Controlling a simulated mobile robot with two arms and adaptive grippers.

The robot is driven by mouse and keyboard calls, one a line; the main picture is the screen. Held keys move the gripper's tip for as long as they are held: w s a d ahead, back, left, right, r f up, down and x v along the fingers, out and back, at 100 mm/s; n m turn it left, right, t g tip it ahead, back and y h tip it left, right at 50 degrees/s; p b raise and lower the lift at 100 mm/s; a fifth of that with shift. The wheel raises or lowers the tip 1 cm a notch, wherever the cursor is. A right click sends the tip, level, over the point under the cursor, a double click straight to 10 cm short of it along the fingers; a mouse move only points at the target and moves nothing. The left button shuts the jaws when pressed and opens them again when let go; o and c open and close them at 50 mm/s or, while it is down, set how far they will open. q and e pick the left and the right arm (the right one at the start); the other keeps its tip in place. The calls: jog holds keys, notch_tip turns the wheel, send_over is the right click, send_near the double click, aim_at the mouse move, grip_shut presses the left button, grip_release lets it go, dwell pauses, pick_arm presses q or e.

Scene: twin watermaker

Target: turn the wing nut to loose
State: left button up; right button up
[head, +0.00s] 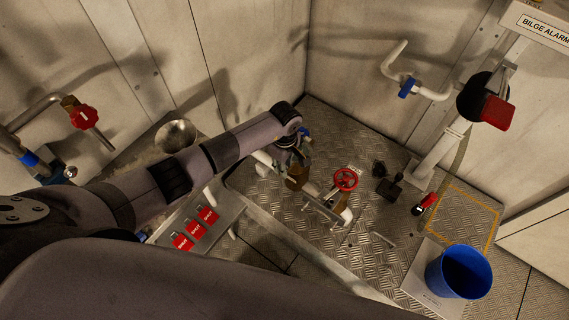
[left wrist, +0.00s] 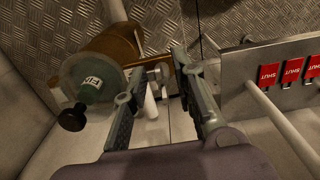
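In the left wrist view a small grey metal nut, which looks like the wing nut (left wrist: 158,72), sits at the end of a brown bar beside a brown canister (left wrist: 108,48). The canister has a grey-green cap and a black knob. My left gripper (left wrist: 160,88) is open, its two fingers apart on either side of the nut's line of sight. I cannot tell whether they touch it. In the head view the left gripper (head: 291,153) hangs over the brown canister (head: 297,178), and the nut is hidden there. My right gripper is not in view.
A red handwheel (head: 345,180) stands on piping right of the canister. A panel with red SHUT tags (head: 196,230) lies to the left. A blue bucket (head: 459,272) stands at lower right. The chequer-plate floor (head: 370,255) has some free room.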

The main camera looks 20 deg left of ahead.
pick_arm(q)
jog(key=shift+c, duration=0.4)
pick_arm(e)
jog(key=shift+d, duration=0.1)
pick_arm(q)
grip_shut()
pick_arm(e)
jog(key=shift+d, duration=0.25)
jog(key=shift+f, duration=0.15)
pick_arm(q)
jog(key=n+b, duration=0.1)
jog(key=n, duration=0.2)
jog(key=shift+w+f+b, duration=0.1)
jog(key=shift+w+b, duration=0.05)
jog(key=shift+b, duration=0.2)
jog(key=n+b, duration=0.1)
jog(key=n, duration=0.3)
jog(key=shift+w, duration=0.15)
jog(key=n, duration=0.5)
jog(key=shift+w+a+n, duration=0.15)
jog(key=shift+w+n, duration=0.05)
jog(key=shift+n, duration=0.2)
jog(key=shift+w+a+n, duration=0.1)
jog(key=shift+a+n, duration=0.05)
jog(key=shift+n, duration=2.45)
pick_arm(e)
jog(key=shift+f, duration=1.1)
